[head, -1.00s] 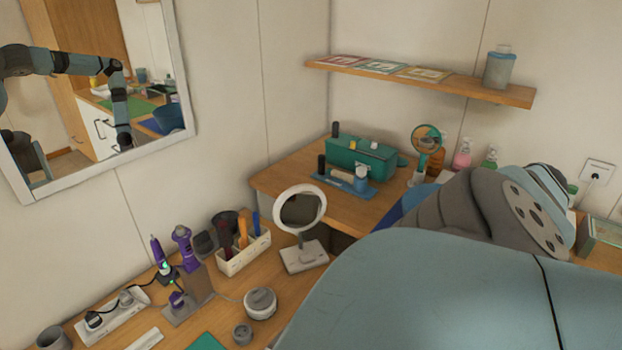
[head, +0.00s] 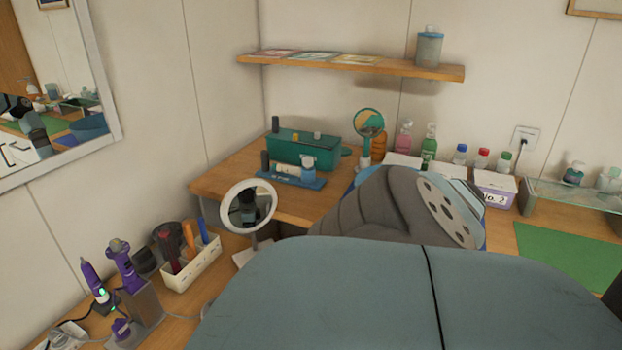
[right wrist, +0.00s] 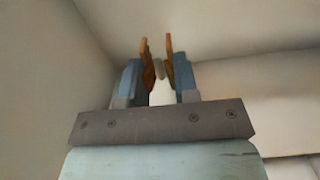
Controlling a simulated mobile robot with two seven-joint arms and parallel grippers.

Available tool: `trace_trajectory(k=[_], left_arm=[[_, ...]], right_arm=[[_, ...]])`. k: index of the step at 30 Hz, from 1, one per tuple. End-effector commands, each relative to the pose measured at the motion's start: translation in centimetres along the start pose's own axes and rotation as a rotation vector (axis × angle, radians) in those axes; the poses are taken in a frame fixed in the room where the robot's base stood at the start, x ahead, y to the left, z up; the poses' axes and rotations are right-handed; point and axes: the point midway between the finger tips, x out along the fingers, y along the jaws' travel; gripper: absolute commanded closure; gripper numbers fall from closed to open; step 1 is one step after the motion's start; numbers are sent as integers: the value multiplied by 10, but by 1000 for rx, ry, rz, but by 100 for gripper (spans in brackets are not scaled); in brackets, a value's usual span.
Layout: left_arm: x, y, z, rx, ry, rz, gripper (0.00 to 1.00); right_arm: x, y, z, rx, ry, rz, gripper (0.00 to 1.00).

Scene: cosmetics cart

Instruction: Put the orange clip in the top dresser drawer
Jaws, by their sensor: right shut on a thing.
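In the right wrist view my right gripper (right wrist: 158,75) is shut on the orange clip (right wrist: 148,66). The clip shows as two orange-brown prongs, one at each fingertip, pointing away from the wrist, with a small grey part between them. Pale, plain walls or panels surround the gripper in that view. I cannot tell whether they belong to the dresser. No top drawer can be made out in the head view, where my own arm covers the lower middle. My left gripper is not in view.
A round white mirror (head: 226,207) and an organizer (head: 191,264) stand on the left counter. A green box (head: 303,150) sits at the back corner. Bottles line the back wall beside a white labelled box (head: 495,188). A green mat (head: 568,256) lies at right. A wall shelf (head: 352,65) hangs above.

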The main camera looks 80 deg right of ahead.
Motion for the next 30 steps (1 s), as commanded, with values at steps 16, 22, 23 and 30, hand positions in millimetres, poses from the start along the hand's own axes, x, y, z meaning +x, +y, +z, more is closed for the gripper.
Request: trace_trajectory(k=[16,22,23,30], left_arm=[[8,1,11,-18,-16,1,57],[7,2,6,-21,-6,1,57],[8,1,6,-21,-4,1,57],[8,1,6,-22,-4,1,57]], right_arm=[[53,0,0,0,0,1,98],[52,0,0,-1,1,1,98],[53,0,0,-1,1,1,98],[54,0,0,-1,1,1,46]])
